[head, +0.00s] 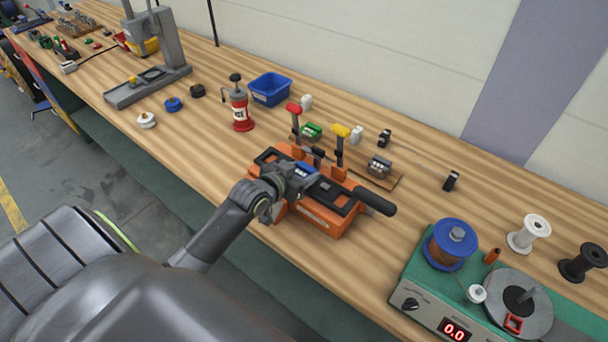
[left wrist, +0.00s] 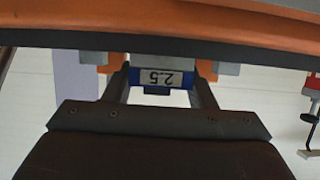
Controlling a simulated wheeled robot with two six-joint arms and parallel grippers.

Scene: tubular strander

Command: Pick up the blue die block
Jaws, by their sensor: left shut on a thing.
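The blue die block (head: 306,171) sits at the orange machine (head: 318,216) in the middle of the bench. In the left wrist view the blue die block (left wrist: 161,89) shows a pale label reading 2.5, upside down. My left gripper (head: 296,181) reaches in from the left over the machine. Its two fingers are on either side of the block, shut on it. The wrist view shows the left gripper (left wrist: 163,78) in line with the block. The block's far side is hidden. My right gripper is not in view.
A black handle (head: 374,200) sticks out right of the machine. Behind stand a red-knobbed lever (head: 295,118), a yellow-knobbed lever (head: 340,142) and a green block (head: 312,131). A spool device (head: 430,285) stands right.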

